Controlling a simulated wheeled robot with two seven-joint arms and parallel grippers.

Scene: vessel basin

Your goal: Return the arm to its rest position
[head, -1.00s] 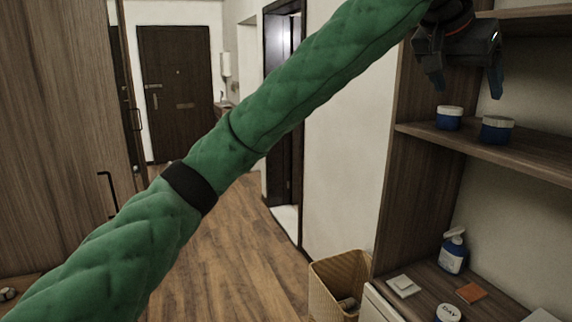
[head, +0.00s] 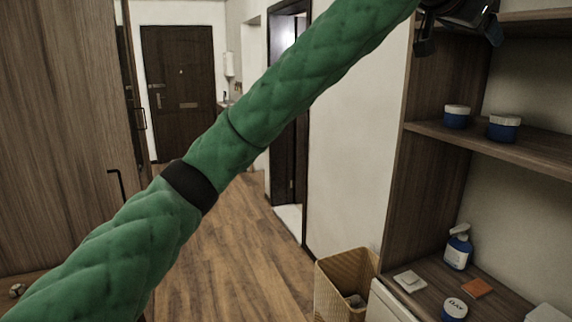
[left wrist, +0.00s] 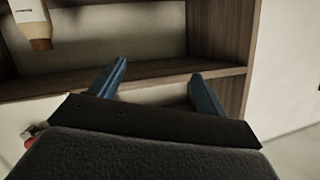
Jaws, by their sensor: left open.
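My left arm, in a green quilted sleeve, crosses the head view from lower left to upper right. My left gripper (head: 460,38) is at the top right edge, in front of the upper part of the shelf unit and partly cut off by the frame. In the left wrist view its two blue fingers (left wrist: 157,88) are spread apart with nothing between them. They point at a wooden shelf board (left wrist: 160,80). My right gripper is not in view.
Two blue jars with pale lids (head: 457,117) (head: 504,128) stand on the middle shelf (head: 540,154) below the gripper. A pump bottle (head: 458,248), a round tub (head: 454,308) and an orange piece (head: 477,288) are on the lower surface. A wicker basket (head: 337,289) stands beside it.

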